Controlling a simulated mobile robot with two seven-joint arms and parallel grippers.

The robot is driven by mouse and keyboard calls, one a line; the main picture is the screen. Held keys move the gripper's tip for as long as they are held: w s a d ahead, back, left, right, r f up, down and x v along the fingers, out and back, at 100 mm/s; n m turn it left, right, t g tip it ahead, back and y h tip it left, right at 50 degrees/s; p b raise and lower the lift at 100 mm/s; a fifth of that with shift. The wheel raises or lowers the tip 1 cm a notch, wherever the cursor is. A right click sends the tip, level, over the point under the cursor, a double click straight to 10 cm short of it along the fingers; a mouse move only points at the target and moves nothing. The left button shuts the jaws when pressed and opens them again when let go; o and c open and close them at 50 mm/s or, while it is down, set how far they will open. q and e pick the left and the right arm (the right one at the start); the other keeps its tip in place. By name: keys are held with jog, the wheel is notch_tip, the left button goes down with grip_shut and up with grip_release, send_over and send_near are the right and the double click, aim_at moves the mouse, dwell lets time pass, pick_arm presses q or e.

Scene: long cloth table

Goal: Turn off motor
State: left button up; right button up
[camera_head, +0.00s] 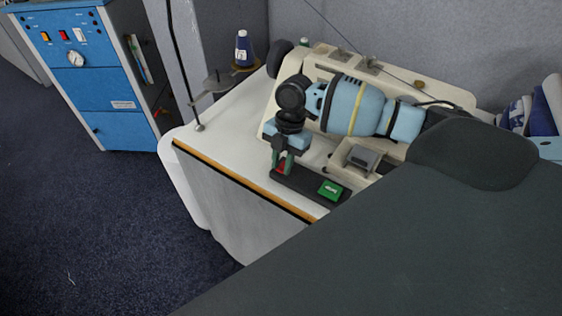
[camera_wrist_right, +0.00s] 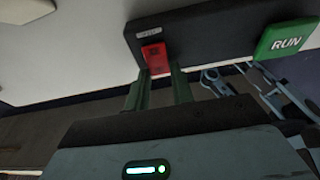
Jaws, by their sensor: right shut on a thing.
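The motor control is a long black switch box (camera_head: 306,186) on the white table top near its front edge. It carries a green button (camera_head: 331,189) at its right end, marked RUN in the right wrist view (camera_wrist_right: 285,38). A red switch (camera_wrist_right: 154,57) sits at its other end. My right gripper (camera_head: 283,166) reaches down from above onto that end. In the right wrist view its two green fingers (camera_wrist_right: 160,74) are at either side of the red switch, shut on it. The switch's exact position is partly hidden. My left gripper is not in view.
A blue cabinet (camera_head: 85,85) with coloured switches and a dial stands at the left. A cream machine base (camera_head: 440,92) lies behind my right arm. A spool (camera_head: 244,48) stands at the back.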

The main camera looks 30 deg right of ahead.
jog(key=o, duration=1)
jog(key=shift+v, duration=3.9)
